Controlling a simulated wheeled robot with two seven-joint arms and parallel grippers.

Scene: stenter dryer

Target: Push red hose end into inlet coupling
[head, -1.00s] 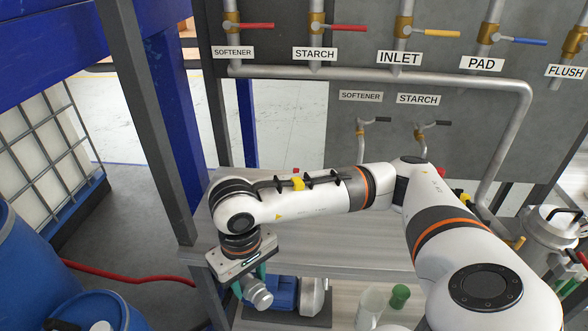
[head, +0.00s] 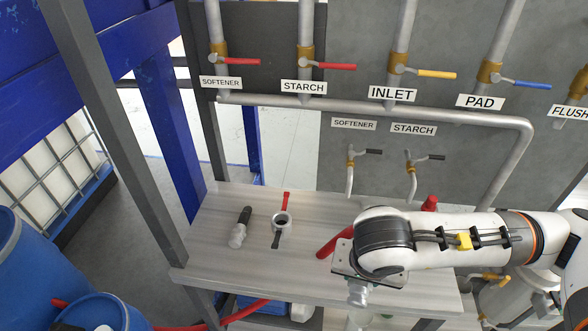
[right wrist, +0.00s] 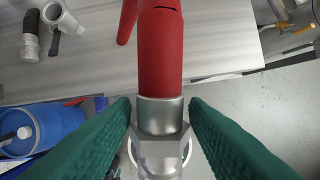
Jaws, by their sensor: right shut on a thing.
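My right gripper (right wrist: 160,112) is shut on the metal collar of the red hose end (right wrist: 160,55). In the right wrist view the red sleeve runs up from between the green fingers. In the head view the gripper hangs past the bench's front edge, with its metal tip (head: 359,296) pointing down and the fingers mostly hidden by the wrist. Part of the red hose (head: 334,241) shows left of the wrist. The INLET sign (head: 392,93) is on the back panel under a yellow-handled valve. I cannot make out which fitting is the inlet coupling. My left gripper is out of view.
On the bench (head: 225,262) lie a black-and-grey fitting (head: 241,228) and a ring-shaped metal fitting (head: 282,222) with a red handle. A grey pipe (head: 350,107) crosses the panel. Blue drums (head: 95,315) stand at lower left. The bench's left part is otherwise clear.

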